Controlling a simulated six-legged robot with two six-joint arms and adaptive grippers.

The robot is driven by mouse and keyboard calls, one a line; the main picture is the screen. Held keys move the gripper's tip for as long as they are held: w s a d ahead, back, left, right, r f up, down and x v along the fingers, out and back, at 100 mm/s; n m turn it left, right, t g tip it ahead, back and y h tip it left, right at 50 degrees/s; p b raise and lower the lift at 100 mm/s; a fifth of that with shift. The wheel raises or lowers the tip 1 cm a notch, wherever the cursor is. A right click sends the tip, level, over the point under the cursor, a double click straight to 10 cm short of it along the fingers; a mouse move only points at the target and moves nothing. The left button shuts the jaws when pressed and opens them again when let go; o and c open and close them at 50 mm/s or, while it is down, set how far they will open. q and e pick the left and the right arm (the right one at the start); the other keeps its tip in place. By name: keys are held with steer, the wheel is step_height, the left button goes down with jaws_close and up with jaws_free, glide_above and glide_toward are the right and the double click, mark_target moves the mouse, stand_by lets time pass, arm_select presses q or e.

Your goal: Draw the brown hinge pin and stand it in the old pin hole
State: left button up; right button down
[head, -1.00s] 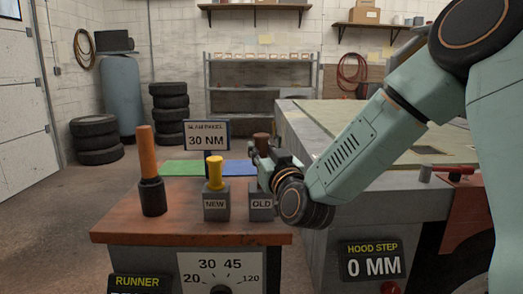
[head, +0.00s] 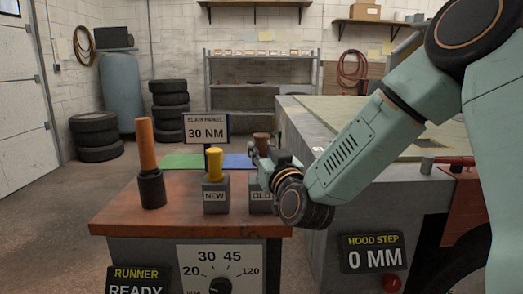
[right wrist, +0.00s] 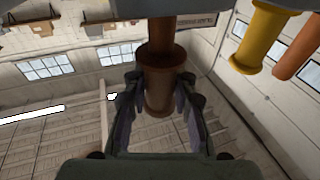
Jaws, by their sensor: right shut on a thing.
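The brown hinge pin (head: 262,138) is upright above the grey block marked OLD (head: 261,196). My right gripper (head: 262,155) is shut on it. In the right wrist view the brown pin (right wrist: 158,92) sits between the two fingers of my right gripper (right wrist: 160,105). The pin's lower end is hidden in the head view, so I cannot tell how deep it is in the OLD hole. A yellow pin (head: 214,162) stands in the block marked NEW (head: 215,196) to the left. My left gripper is not in view.
An orange-handled tool in a black holder (head: 151,190) stands at the bench's left. Green (head: 185,162) and blue (head: 238,162) mats lie behind the blocks. A sign (head: 207,129) reads 30 NM. A grey car body (head: 300,140) stands close on the right.

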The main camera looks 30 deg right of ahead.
steer(key=shift+f+b, duration=1.2)
steer(key=shift+f, duration=0.5)
steer(key=c, duration=1)
jaws_free()
steer(key=shift+s, duration=0.1)
steer(key=v, duration=0.7)
steer(key=shift+s+f, duration=0.1)
steer(key=shift+s+f, duration=0.1)
